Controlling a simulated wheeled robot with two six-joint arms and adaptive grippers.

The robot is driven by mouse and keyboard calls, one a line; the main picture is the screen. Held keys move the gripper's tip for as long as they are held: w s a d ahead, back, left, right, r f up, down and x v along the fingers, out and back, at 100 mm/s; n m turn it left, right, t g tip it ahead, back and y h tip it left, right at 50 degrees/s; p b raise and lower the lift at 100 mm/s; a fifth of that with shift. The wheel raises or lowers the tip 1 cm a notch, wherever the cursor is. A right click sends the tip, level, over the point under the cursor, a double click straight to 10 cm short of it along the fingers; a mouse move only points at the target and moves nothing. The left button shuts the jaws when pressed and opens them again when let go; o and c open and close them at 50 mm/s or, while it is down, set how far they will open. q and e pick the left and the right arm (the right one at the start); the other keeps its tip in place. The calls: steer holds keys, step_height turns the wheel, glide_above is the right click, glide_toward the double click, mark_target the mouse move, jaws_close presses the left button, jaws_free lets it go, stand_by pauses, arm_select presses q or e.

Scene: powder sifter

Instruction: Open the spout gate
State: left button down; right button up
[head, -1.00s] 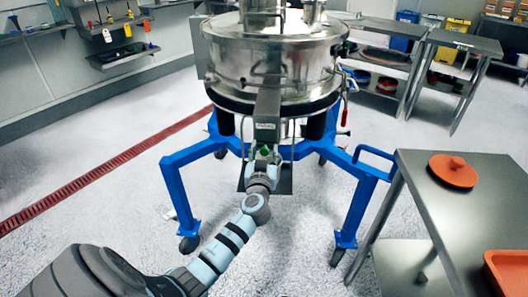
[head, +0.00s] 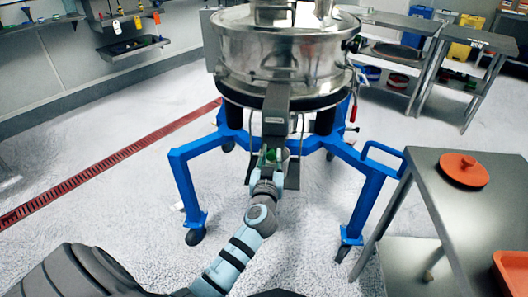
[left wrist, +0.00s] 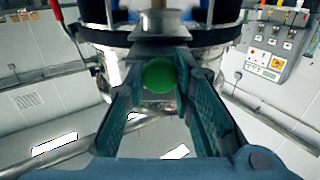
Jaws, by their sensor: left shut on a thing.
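The steel powder sifter (head: 285,50) stands on a blue wheeled frame (head: 192,180). A grey spout (head: 276,108) slopes down from its front. A green ball knob (head: 271,155) shows at the spout's lower end, partly hidden by my gripper. In the left wrist view the green knob (left wrist: 159,75) sits between the far ends of my teal fingers. My left gripper (head: 268,168) is shut on the knob, just below the spout. The gate plate itself is mostly hidden in both views. My right gripper is not in view.
A steel table (head: 440,215) stands at the right with an orange lid (head: 463,170) and an orange tray (head: 512,270). A red-handled clamp (head: 353,112) hangs at the sifter's right side. The floor left of the frame is clear, with a red drain strip (head: 110,162).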

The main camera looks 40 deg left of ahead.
arm_select(q)
steer(key=c, duration=1.3)
jaws_free()
steer(key=shift+c, duration=0.2)
steer(key=shift+s+d, duration=0.1)
steer(key=v, duration=0.7)
steer(key=shift+s, duration=0.1)
